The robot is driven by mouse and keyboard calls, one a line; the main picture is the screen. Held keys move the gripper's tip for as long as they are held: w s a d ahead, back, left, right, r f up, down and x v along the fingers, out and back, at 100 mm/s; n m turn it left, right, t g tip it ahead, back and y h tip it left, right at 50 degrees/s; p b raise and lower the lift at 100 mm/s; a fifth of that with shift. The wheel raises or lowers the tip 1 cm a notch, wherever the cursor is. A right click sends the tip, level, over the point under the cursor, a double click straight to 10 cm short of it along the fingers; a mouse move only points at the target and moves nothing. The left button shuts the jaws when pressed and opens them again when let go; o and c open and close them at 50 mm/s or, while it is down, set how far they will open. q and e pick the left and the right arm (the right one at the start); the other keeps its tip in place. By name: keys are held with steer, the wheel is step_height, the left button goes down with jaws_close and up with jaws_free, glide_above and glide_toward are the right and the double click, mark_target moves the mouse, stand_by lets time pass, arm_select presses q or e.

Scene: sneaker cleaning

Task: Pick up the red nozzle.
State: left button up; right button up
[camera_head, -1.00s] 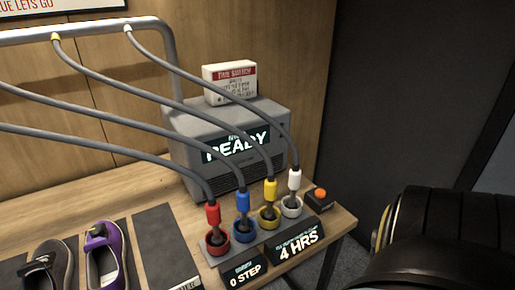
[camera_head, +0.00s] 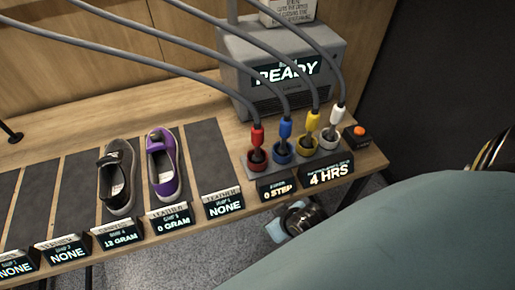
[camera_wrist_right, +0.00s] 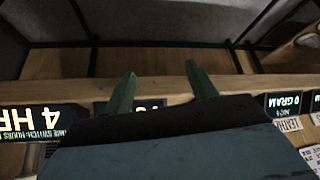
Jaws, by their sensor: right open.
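The red nozzle (camera_head: 257,137) stands upright in a red-rimmed cup (camera_head: 257,158), the leftmost of the row, with a grey hose running from its top up to the left. My right arm comes in from the lower right in the head view, and its end (camera_head: 298,220) is below the table's front edge, in front of the "4 HRS" display. In the right wrist view my right gripper (camera_wrist_right: 161,88) is open, its two fingers apart with nothing between them. The red nozzle does not show in that view. My left gripper is not in view.
Blue (camera_head: 285,128), yellow (camera_head: 313,119) and white (camera_head: 337,117) nozzles stand beside it. An orange button (camera_head: 359,130) is at their right. A grey box (camera_head: 285,75) reading "READY" stands behind. Black (camera_head: 118,178) and purple (camera_head: 163,163) shoes are at left. Displays line the front edge.

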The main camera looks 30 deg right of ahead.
steer(key=w+d+r+t+p, duration=0.1)
steer(key=w+r+t, duration=0.1)
steer(key=r, duration=0.2)
steer(key=w+d+r+t, duration=0.1)
steer(key=w+r, duration=0.2)
steer(key=r, duration=0.2)
steer(key=m+t+h+p, duration=0.1)
steer(key=m+t+h, duration=0.1)
steer(key=t, duration=0.2)
glide_toward(261, 135)
steer(key=w, duration=0.1)
steer(key=shift+t, duration=0.3)
steer(key=x, duration=0.7)
steer(key=shift+d+f, duration=0.15)
steer(key=shift+f, duration=0.3)
steer(key=shift+a+f+x, duration=0.1)
steer(key=shift+f+x, duration=0.05)
steer(key=shift+x, duration=1.3)
steer(key=shift+a+f+x, duration=0.15)
steer(key=shift+x, duration=1.3)
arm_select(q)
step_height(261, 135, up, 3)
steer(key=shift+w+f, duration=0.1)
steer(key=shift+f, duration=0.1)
arm_select(e)
steer(key=shift+s, duration=0.1)
jaws_close()
